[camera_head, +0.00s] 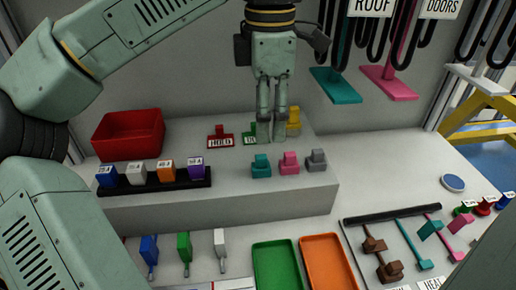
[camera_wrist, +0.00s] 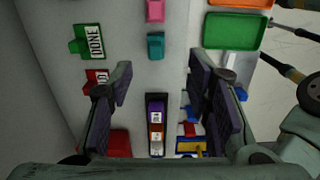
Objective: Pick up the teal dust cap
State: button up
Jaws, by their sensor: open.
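The teal dust cap (camera_head: 261,164) stands on the raised grey shelf, at the left end of a short row with a pink cap (camera_head: 289,163) and a grey cap (camera_head: 316,160). My gripper (camera_head: 272,138) points down above the shelf, behind and slightly right of the teal cap in the head view. In the wrist view the teal cap (camera_wrist: 156,46) lies beyond the open, empty fingers of my gripper (camera_wrist: 158,75), roughly in line with the gap between them. The pink cap (camera_wrist: 155,11) is farther along that line.
Red and green labelled tags (camera_head: 221,140) and a yellow piece (camera_head: 293,120) stand behind the caps. A black holder with coloured blocks (camera_head: 166,178) and a red bin (camera_head: 129,135) are left. Green (camera_head: 276,264) and orange trays (camera_head: 327,262) lie below the shelf.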

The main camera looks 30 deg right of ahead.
aim_at(265, 156)
notch_tip(265, 156, down, 5)
jog(key=shift+s+f, duration=0.1)
jog(key=shift+w+d+f+p, duration=0.15)
jog(key=shift+f+p, duration=0.15)
jog(key=shift+f, duration=0.6)
jog(key=shift+w+a+f+p, duration=0.1)
jog(key=shift+f+p, duration=0.2)
jog(key=shift+f, duration=0.55)
jog(key=shift+w+d+f+p, duration=0.15)
jog(key=shift+f+p, duration=0.15)
jog(key=shift+f, duration=0.6)
jog(key=shift+a, duration=0.1)
jog(key=shift+c, duration=0.4)
jog(key=c, duration=0.8)
jog(key=shift+o, duration=0.2)
